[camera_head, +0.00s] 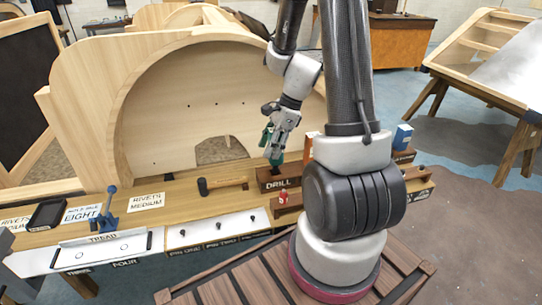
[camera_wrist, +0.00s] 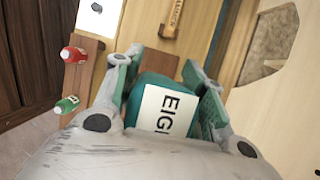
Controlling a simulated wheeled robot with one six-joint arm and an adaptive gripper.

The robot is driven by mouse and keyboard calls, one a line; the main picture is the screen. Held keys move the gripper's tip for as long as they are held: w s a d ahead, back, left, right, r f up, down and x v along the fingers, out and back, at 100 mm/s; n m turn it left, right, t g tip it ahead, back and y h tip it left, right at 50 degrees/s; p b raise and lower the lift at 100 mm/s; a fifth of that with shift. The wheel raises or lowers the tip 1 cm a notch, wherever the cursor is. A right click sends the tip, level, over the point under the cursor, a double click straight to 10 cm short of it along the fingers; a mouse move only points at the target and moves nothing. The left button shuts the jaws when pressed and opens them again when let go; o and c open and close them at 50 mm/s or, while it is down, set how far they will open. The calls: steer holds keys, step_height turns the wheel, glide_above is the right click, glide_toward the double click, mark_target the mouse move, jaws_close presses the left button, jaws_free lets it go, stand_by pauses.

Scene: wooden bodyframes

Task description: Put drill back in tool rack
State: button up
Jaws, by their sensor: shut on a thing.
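The teal drill (camera_wrist: 150,92) shows in the wrist view between the two fingers of my gripper (camera_wrist: 165,75), which is shut on it. A white label reading "EIG" is on the drill; the rest of the word is hidden. In the head view my gripper (camera_head: 272,140) holds the drill (camera_head: 275,157) upright, directly above the brown wooden tool rack (camera_head: 272,182), at the part lettered "DRILL". The drill's lower end is close to the rack's top. I cannot tell whether it is inside the slot.
A hammer (camera_head: 222,184) lies left of the rack. A red bottle (camera_head: 283,197) stands in front of it, and a blue-and-white box (camera_head: 403,136) at the right. A curved wooden frame (camera_head: 170,110) rises behind. My arm hides the rack's middle.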

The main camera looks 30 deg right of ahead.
mark_target(269, 161)
steer(key=shift+f, duration=1.6)
steer(key=shift+f, duration=0.15)
steer(key=shift+f, duration=0.25)
steer(key=o, duration=1.2)
